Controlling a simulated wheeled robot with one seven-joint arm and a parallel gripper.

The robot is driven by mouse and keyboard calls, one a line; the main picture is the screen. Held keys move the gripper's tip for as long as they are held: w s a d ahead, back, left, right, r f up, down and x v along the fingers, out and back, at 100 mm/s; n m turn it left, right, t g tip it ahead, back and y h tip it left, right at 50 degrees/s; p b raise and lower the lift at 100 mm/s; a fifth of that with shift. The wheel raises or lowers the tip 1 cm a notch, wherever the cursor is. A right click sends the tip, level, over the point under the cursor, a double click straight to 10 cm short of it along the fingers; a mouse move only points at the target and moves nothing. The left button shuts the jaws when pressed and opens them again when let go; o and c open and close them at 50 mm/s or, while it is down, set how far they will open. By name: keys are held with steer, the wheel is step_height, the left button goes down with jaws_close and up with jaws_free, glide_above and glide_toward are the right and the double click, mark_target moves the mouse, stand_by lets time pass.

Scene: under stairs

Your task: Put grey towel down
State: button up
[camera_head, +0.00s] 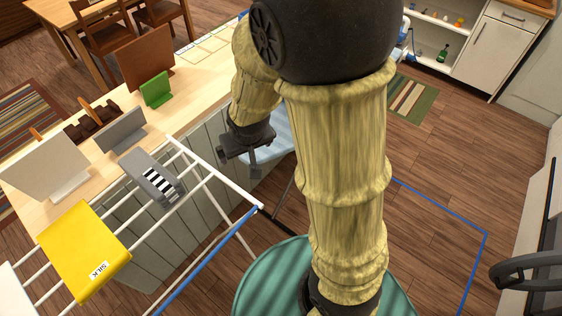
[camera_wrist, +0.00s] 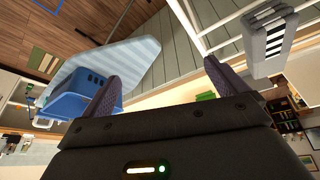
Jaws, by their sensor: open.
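The grey towel (camera_head: 148,175), folded and marked with a black-and-white striped label, hangs over the bars of the white drying rack (camera_head: 212,178) beside the counter. It also shows at the upper right of the wrist view (camera_wrist: 262,48). My gripper (camera_head: 240,166) is to the right of the towel, apart from it, near the end of the rack. In the wrist view my gripper (camera_wrist: 163,77) has its two fingers spread with nothing between them.
A yellow towel labelled SILK (camera_head: 84,252) hangs on the rack. The wooden counter (camera_head: 185,100) holds several upright boards. A light blue ironing board (camera_wrist: 125,65) and a blue basket (camera_wrist: 85,90) are near my gripper. Wooden floor (camera_head: 440,190) is open at right.

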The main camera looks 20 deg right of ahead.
steer(key=s+d+r+m+g, duration=0.1)
steer(key=s+d+r+g, duration=0.1)
steer(key=s+d, duration=0.4)
steer(key=shift+s, duration=1.25)
steer(key=shift+f, duration=0.25)
